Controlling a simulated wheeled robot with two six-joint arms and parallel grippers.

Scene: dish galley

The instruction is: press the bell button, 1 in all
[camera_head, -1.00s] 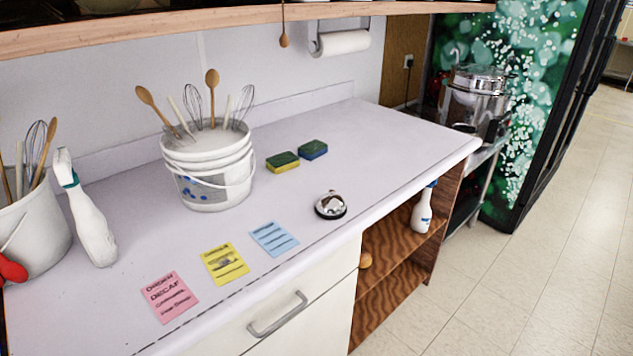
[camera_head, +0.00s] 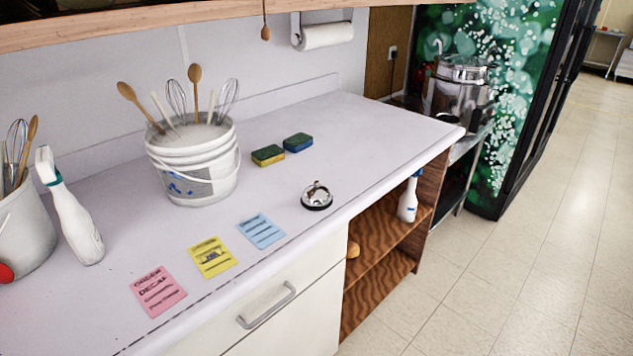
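A silver call bell (camera_head: 317,196) with a black base and a small button on top stands on the white counter (camera_head: 370,130), near its front edge. It stands upright, right of the blue note, with nothing touching it. Neither of my grippers shows in the head view.
Pink (camera_head: 158,291), yellow (camera_head: 213,257) and blue (camera_head: 261,231) notes lie along the counter's front edge. Two sponges (camera_head: 268,155) lie behind the bell. A utensil bucket (camera_head: 195,165) and a white bottle (camera_head: 72,215) stand left. An open wooden shelf (camera_head: 385,245) is below. Counter space around the bell is clear.

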